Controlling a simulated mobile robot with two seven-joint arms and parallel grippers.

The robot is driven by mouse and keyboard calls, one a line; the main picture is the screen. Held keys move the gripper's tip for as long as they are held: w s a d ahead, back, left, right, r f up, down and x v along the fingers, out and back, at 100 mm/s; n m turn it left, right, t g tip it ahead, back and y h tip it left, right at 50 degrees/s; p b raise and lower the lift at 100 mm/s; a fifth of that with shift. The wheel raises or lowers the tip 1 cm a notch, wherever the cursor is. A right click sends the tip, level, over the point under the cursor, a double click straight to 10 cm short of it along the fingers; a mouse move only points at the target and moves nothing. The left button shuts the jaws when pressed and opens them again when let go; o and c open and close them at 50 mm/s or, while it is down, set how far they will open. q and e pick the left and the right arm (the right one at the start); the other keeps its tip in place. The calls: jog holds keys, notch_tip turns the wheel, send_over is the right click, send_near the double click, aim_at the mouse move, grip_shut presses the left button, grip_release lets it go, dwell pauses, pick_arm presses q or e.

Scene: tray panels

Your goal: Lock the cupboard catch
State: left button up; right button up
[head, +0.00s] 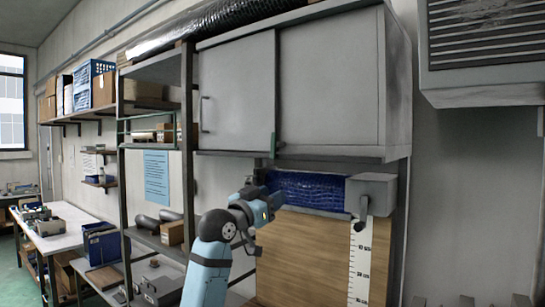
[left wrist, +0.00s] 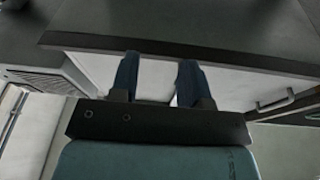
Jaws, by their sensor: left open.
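The grey cupboard (head: 330,80) hangs on the wall, its doors apparently closed. A small dark green piece (head: 276,146), which looks like the catch, sits at the lower edge where the doors meet. My left gripper (head: 274,201) is below the cupboard and apart from that piece, in front of the blue material. In the left wrist view my left gripper (left wrist: 158,62) has two blue fingers apart with nothing between them. The cupboard's pale front and dark edge (left wrist: 230,58) lie beyond the fingertips. The catch cannot be made out there. My right gripper is out of view.
A grey box with a dark lever (head: 368,192) stands right of the blue material (head: 312,191), above a wooden panel (head: 305,255) and a scale strip. A metal shelf rack (head: 122,150) stands left. A vent housing (head: 480,45) hangs at the upper right.

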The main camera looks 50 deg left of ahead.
pick_arm(q)
jog(key=t+y, duration=0.1)
jog(key=t, duration=0.1)
send_near(273, 136)
jog(key=v, duration=0.4)
jog(key=shift+n, duration=0.4)
jog(key=p+x, duration=0.5)
jog(key=x, duration=0.8)
jog(key=shift+s+r, duration=0.1)
jog(key=shift+w, duration=0.35)
jog(key=shift+a, duration=0.1)
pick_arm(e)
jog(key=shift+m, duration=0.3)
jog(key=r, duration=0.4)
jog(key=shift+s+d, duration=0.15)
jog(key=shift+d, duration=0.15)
